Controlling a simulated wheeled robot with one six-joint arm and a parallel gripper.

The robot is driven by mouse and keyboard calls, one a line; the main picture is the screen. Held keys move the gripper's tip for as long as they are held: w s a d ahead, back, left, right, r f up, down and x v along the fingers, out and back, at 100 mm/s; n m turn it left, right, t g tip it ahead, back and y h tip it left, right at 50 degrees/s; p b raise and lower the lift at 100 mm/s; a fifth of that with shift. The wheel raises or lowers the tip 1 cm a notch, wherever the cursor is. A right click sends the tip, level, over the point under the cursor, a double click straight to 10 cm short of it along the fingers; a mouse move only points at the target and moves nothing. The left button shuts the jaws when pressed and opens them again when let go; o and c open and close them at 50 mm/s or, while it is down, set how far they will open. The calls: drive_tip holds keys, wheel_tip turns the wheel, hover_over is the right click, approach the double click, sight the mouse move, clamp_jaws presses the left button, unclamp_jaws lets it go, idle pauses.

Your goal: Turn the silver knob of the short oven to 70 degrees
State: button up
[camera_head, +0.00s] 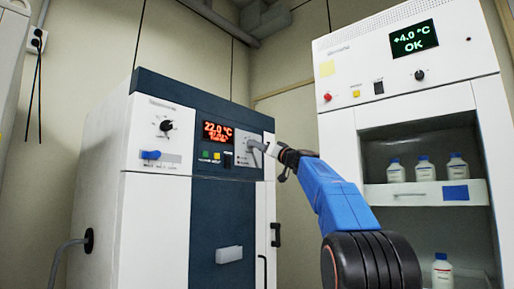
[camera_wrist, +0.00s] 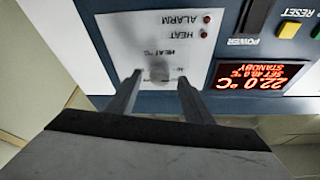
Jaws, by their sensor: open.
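The short oven (camera_head: 150,215) stands at the left, white with a dark blue front. Its red display (camera_head: 218,132) reads 22.0 °C. In the wrist view, which is upside down, the display (camera_wrist: 261,83) shows 22.0 °C, a set line and STANDBY. The silver knob (camera_wrist: 158,70) sits on a white HEAT °C panel and looks blurred and grey. My gripper (camera_wrist: 160,79) is open, with one finger on each side of the knob; I cannot tell whether they touch it. In the head view my gripper (camera_head: 257,146) reaches the panel and covers most of the knob.
A taller white cabinet (camera_head: 409,85) with a +4.0 °C OK display stands at the right, with bottles on its shelves. In the wrist view two red lamps sit near the knob.

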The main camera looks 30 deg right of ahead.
drive_tip(key=shift+w+a+r, duration=0.1)
drive_tip(key=shift+w+r, duration=0.1)
drive_tip(key=shift+w, duration=0.3)
drive_tip(key=c, duration=1.1)
drive_tip(key=shift+o, duration=0.2)
drive_tip(key=shift+a+m, duration=0.1)
drive_tip(key=shift+m, duration=0.5)
drive_tip(key=shift+s+a+r+m+g+h, duration=0.15)
drive_tip(key=shift+m+g+h, duration=0.6)
drive_tip(key=shift+m, duration=1.8)
drive_tip(key=shift+w+a+r+m+g+h, duration=0.15)
drive_tip(key=shift+m+h, duration=1.25)
drive_tip(key=shift+m, duration=1.2)
drive_tip(key=shift+s+a+r+m+g+h, duration=0.15)
drive_tip(key=shift+m+g+h, duration=0.25)
drive_tip(key=shift+m+h, duration=1.4)
drive_tip(key=shift+d+m+y, duration=0.1)
drive_tip(key=shift+m+y, duration=0.65)
drive_tip(key=shift+m, duration=0.3)
